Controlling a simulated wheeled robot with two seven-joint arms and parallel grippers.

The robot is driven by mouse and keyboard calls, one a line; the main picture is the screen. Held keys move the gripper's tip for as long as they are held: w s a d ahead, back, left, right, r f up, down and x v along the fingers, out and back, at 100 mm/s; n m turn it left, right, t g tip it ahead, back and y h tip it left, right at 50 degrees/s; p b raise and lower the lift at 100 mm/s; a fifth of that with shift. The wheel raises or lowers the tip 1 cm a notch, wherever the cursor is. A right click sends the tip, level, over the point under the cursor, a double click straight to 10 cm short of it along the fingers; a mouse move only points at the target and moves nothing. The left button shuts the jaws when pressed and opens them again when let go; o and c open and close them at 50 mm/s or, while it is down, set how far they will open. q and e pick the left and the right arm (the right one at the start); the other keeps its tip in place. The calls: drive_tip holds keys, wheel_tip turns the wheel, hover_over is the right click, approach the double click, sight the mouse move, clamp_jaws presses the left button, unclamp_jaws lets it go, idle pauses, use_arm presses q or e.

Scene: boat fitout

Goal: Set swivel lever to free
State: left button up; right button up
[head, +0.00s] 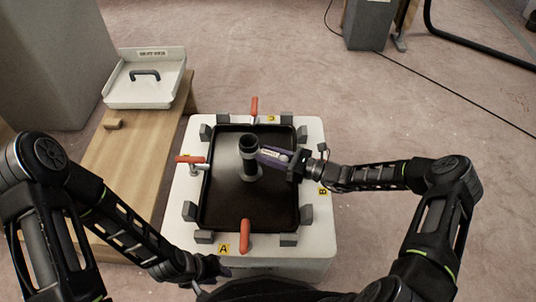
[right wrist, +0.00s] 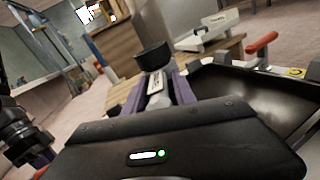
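A dark upright post (head: 249,160) with a round hollow top stands in the black tray (head: 225,205). Its round top also shows in the right wrist view (right wrist: 152,57). My right gripper (head: 264,156) points left, its purple fingers reaching to the post. In the right wrist view, its fingers (right wrist: 160,82) stand apart with a pale piece and a small white label by them. I cannot tell whether they grip anything. I cannot make out a swivel lever for certain; the fingers may hide it. My left gripper (head: 212,268) is low by the block's front left corner, its fingers unclear.
The tray sits on a white block (head: 320,240) with grey corner blocks. Red-handled clamps stand at its back (head: 254,105), left (head: 190,159) and front (head: 245,235). A wooden bench (head: 130,150) on the left bears a white labelled tray (head: 165,85).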

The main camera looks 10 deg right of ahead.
clamp_jaws()
idle(1.1)
